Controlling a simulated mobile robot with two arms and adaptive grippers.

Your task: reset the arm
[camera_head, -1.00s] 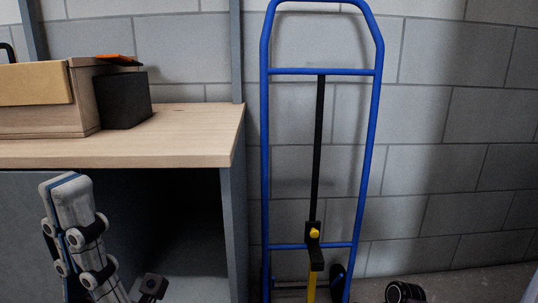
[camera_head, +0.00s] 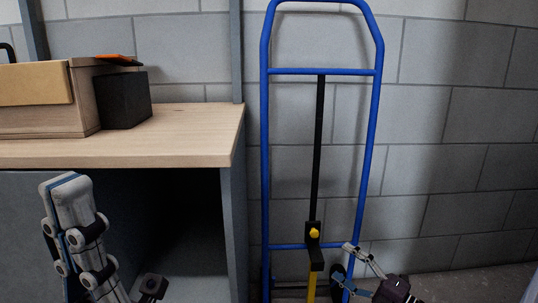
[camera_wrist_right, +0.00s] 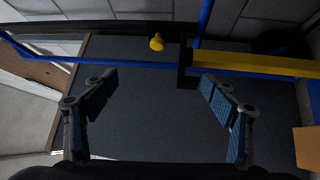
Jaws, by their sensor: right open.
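My right gripper (camera_head: 342,264) is in the lower middle of the head view, beside the lower right part of a blue hand truck (camera_head: 371,130). It is open. In the right wrist view its two fingers (camera_wrist_right: 158,81) stand wide apart with nothing between them. My left gripper (camera_head: 72,225) points upward at the lower left of the head view, in front of the workbench. Its fingers overlap in this view, so I cannot tell whether it is open or shut.
The hand truck has a black bar (camera_head: 318,150), a yellow knob (camera_head: 314,233) and a yellow bar (camera_head: 311,287). A wooden workbench (camera_head: 190,130) at left carries a wooden box (camera_head: 88,105) and a black block (camera_head: 124,100). Grey block wall (camera_head: 450,120) stands behind.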

